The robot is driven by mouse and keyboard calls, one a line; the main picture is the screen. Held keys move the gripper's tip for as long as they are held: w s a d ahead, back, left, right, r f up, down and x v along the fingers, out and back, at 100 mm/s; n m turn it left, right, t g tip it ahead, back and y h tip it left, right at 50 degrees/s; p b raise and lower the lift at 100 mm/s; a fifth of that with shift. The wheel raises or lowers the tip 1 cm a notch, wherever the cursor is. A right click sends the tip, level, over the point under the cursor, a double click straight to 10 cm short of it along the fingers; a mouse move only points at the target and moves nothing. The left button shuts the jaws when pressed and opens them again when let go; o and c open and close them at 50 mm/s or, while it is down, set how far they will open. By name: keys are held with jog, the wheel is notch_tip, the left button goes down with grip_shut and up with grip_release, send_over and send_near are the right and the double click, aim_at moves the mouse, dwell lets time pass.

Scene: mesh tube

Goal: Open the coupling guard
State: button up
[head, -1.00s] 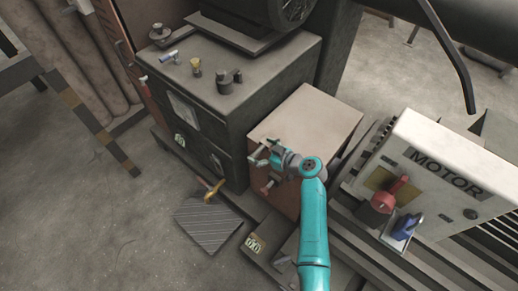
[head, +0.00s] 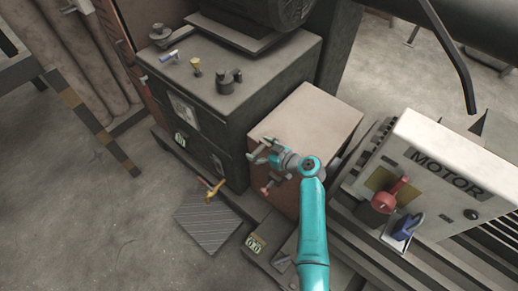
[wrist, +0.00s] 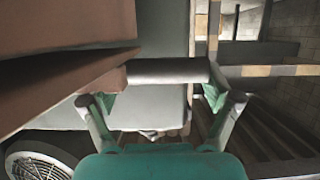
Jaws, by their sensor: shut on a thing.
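The coupling guard looks to be the brown box (head: 312,118) in the middle of the head view, between the dark cabinet and the motor panel. It looks closed. Its side fills the left of the wrist view (wrist: 60,85). My gripper (head: 259,150) is at the box's left face in the head view. In the wrist view its two fingers are at the bar, and my gripper (wrist: 164,95) is shut on it. The finger contact is partly hidden in the head view.
A dark cabinet (head: 215,130) with knobs on top stands left of the box. The white MOTOR panel (head: 440,165) with red and blue handles stands right. Open floor lies left.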

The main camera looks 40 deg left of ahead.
jog(key=s+d+r+t+y, duration=0.1)
jog(key=d+r+y, duration=0.9)
jog(key=r, duration=0.7)
jog(key=shift+d+r+y, duration=0.2)
jog(key=shift+d+y, duration=0.1)
jog(key=shift+d, duration=1.5)
jog(key=o, duration=1.4)
jog(key=shift+r, duration=0.1)
notch_tip(320, 180, up, 10)
